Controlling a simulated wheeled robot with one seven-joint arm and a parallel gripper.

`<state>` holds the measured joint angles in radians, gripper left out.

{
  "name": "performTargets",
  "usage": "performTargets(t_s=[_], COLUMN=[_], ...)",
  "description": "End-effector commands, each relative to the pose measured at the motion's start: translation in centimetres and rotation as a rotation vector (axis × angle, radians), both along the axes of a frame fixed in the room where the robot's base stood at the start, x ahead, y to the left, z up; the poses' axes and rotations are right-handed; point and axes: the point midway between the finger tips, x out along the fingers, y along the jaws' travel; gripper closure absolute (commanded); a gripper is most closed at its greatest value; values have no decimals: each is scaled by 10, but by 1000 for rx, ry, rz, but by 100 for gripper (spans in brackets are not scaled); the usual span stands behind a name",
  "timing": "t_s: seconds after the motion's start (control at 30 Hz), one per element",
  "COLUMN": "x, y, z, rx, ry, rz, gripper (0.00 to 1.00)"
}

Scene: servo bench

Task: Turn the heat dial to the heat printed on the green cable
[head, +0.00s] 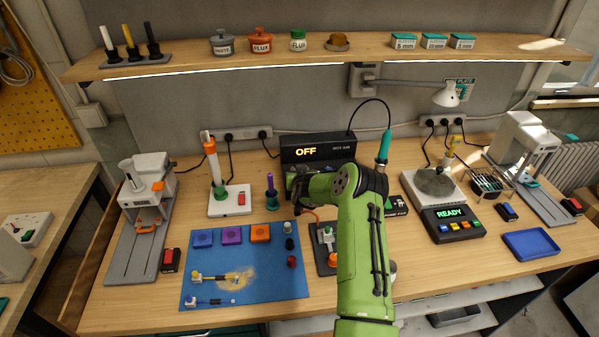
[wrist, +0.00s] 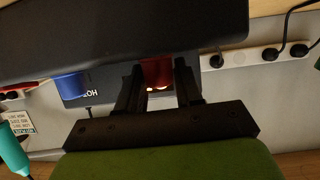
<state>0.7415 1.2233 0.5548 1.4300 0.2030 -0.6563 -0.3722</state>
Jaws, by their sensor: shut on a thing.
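The black hot-air station (head: 318,142) stands at the back middle of the bench, its display reading OFF in orange. My gripper (head: 299,190) is at its front, mostly hidden behind my green arm in the head view. In the wrist view my gripper (wrist: 158,80) is shut on a red dial (wrist: 157,70). A blue dial (wrist: 72,87) sits apart to the left there. No mark on the red dial can be read. On the blue mat (head: 205,315) lie a yellow cable (head: 216,278) and a blue cable (head: 213,301). I cannot make out a green cable or any printed heat.
A hot plate (head: 435,187) with a READY display stands at right, near a blue tray (head: 530,244). A soldering stand (head: 230,203) and a purple-handled tool (head: 271,190) stand left of my gripper. A shelf (head: 200,63) runs above the bench.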

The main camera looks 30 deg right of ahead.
Motion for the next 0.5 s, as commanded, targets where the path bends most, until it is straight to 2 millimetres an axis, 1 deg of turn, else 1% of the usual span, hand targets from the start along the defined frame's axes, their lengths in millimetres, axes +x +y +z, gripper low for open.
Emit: performTargets(t_s=[0.2, 0.23, 0.33, 0.37, 0.5], x=[0, 0, 0, 0, 0], y=[-1, -1, -1, -1, 0], z=[-1, -1, -1, -1, -1], rx=[0, 0, 1, 1, 1], ry=[1, 1, 1, 1, 1], rz=[0, 0, 1, 1, 1], gripper=[95, 60, 45, 42, 42])
